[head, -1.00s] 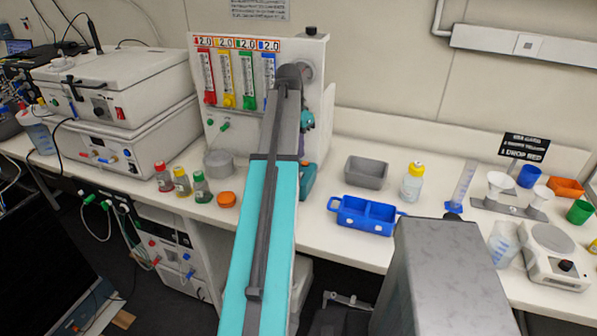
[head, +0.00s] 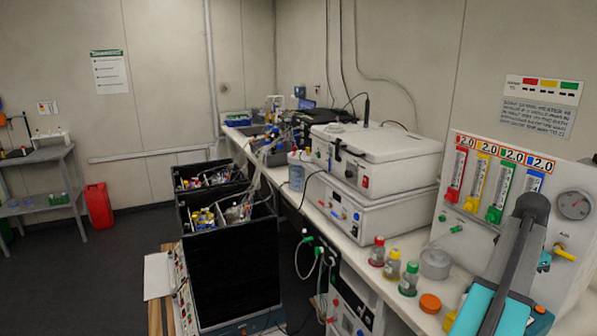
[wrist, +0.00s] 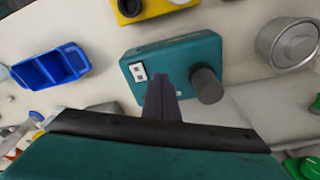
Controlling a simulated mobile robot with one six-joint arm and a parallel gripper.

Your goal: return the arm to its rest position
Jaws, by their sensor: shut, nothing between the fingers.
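My arm (head: 505,265), teal and dark grey, reaches up from the lower right corner of the head view in front of the gas panel (head: 462,215). My gripper (wrist: 160,82) shows in the wrist view with its dark fingers together and nothing held. The fingers point over a teal box (wrist: 178,58) with a white switch and a dark knob; I cannot tell whether they touch it. The gripper cannot be made out clearly in the head view.
A blue two-part tray (wrist: 48,68) lies left in the wrist view, a metal pot (wrist: 287,43) right. In the head view, capped bottles (head: 393,266) and an orange lid (head: 430,303) stand near the arm. White stacked units (head: 375,160) stand behind; dark open-topped boxes (head: 228,260) stand left.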

